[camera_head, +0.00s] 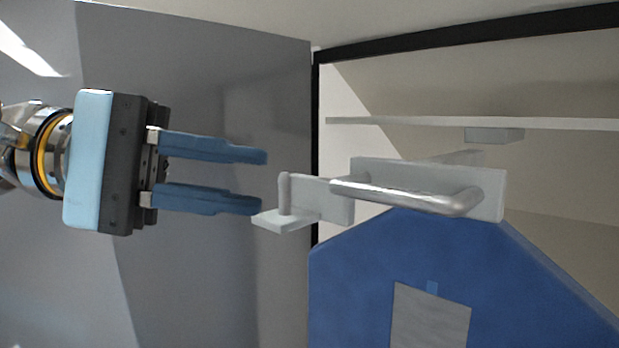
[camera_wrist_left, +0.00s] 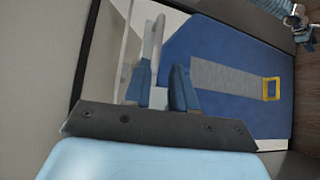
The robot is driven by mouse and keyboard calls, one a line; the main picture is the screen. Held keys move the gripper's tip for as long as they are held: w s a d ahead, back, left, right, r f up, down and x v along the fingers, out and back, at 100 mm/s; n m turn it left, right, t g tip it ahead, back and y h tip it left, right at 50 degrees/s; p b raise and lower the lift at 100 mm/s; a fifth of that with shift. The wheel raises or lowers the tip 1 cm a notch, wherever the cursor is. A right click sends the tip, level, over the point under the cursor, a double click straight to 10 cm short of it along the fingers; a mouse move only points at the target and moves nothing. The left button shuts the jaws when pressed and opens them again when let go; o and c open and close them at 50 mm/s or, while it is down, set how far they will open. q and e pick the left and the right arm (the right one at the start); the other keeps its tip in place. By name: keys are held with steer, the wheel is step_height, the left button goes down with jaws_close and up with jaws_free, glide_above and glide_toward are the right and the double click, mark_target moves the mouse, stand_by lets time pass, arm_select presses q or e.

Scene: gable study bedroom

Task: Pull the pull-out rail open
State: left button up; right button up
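The pull-out rail is a pale grey bracket (camera_head: 490,187) with a round metal bar (camera_head: 405,197) along its front, inside an open wardrobe. A smaller pale piece with a short upright peg (camera_head: 284,194) sticks out at its left end. My left gripper (camera_head: 263,181) comes in from the left with its two blue fingers apart and nothing seen held between them. Its fingertips are close to the peg end; I cannot tell whether they touch it. In the left wrist view the fingers (camera_wrist_left: 163,75) point toward the rail (camera_wrist_left: 153,38).
A blue garment-like panel with a grey patch (camera_head: 350,275) is below the rail. A thin pale shelf (camera_head: 400,122) runs above it. The wardrobe's dark frame edge (camera_head: 316,90) stands just right of my fingers. A small mechanical part (camera_wrist_left: 300,28) shows in the wrist view's corner.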

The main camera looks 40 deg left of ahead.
arm_select(q)
steer(key=shift+v, duration=1.8)
